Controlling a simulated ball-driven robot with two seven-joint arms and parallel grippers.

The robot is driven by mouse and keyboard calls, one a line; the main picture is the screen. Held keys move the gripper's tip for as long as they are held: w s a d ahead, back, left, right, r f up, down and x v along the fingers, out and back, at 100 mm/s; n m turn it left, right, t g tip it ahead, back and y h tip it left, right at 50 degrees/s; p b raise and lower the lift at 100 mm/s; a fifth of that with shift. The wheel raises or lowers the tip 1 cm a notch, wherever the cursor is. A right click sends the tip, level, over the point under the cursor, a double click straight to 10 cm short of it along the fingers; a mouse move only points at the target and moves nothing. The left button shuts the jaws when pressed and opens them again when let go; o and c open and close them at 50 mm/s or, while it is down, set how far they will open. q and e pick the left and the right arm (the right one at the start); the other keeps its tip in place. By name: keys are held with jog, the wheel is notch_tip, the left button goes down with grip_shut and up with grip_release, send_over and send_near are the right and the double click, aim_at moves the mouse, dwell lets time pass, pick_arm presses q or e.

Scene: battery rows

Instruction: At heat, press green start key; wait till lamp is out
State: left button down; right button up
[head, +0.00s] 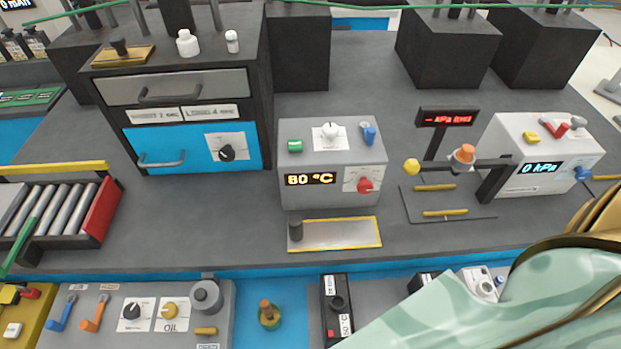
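A grey control box (333,175) stands in the middle of the bench. Its lit display (310,180) reads 80 °C in yellow. A green key (295,146) sits at the upper left of the box, with nothing touching it. A white knob (330,130), a blue switch (369,134) and a red knob (365,185) are on the same box. I cannot make out a lamp that is clearly lit on it. Neither of my grippers shows in the head view.
A yellow-edged plate (345,234) with a dark peg lies before the box. A black cabinet (175,100) with a blue drawer stands left. A pressure unit (540,155) reading 0 kPa stands right. A pale green, gold-edged shape covers the lower right corner.

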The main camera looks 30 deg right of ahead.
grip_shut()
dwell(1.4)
